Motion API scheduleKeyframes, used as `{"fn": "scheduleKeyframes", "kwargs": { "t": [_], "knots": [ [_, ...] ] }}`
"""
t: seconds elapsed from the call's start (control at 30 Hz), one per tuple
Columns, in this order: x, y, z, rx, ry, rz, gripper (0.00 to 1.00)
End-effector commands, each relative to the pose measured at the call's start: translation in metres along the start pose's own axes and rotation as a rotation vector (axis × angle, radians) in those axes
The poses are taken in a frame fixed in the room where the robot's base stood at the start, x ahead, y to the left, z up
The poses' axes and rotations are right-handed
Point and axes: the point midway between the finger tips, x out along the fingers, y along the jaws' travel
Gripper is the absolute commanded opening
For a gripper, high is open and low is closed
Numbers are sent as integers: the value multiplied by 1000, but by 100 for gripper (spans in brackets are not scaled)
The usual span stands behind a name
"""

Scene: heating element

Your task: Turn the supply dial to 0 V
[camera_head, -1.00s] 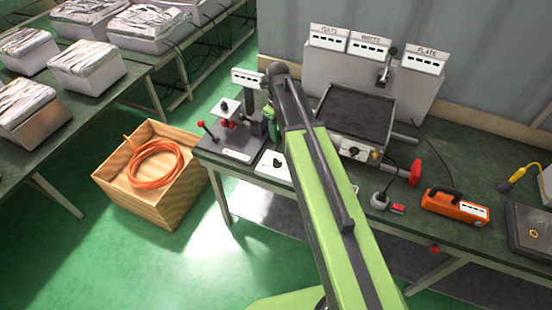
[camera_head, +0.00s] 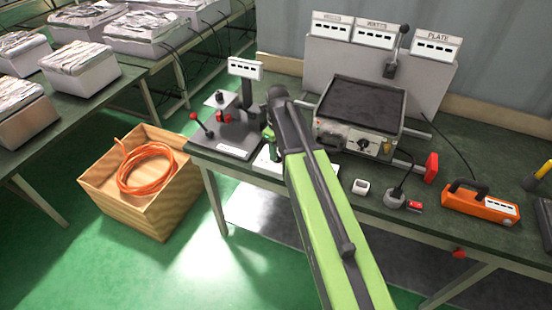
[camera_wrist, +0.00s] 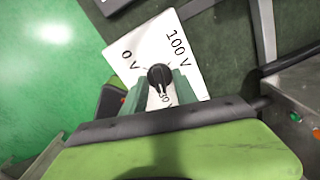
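The supply dial is a black knob (camera_wrist: 160,76) on a square white plate (camera_wrist: 128,47) in the wrist view. The plate reads "0 V" at left, "100 V" at upper right, and a partly hidden label ending in "30" below the knob. The knob's pale mark seems to point down, toward that hidden label. My gripper (camera_wrist: 160,82) has its two green fingers apart, one on each side of the knob. I cannot tell whether they touch it. In the head view the plate (camera_head: 266,163) lies on the bench, partly hidden by my arm.
A lever stand (camera_head: 220,135) is left of the plate. A hotplate box (camera_head: 345,138) with knobs stands to the right. A white cube (camera_head: 361,187), a grey plug (camera_head: 394,200) and an orange case (camera_head: 478,205) lie farther right. A wooden crate (camera_head: 150,215) stands on the floor.

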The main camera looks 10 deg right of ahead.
Motion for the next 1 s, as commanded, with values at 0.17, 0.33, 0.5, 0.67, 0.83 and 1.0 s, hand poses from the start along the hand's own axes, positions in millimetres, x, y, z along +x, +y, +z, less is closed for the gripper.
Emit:
{"fn": "scheduleKeyframes", "kwargs": {
  "t": [0.17,0.33,0.5,0.67,0.83,1.0],
  "knots": [
    [-2,0,0,0,0,0,35],
    [-2,0,0,0,0,0,14],
    [-1,0,0,0,0,0,0],
    [-1,7,6,-2,0,-1,0],
    [-1,1,1,-10,-1,0,0],
    [-1,0,0,-60,-1,0,0]
  ]
}}
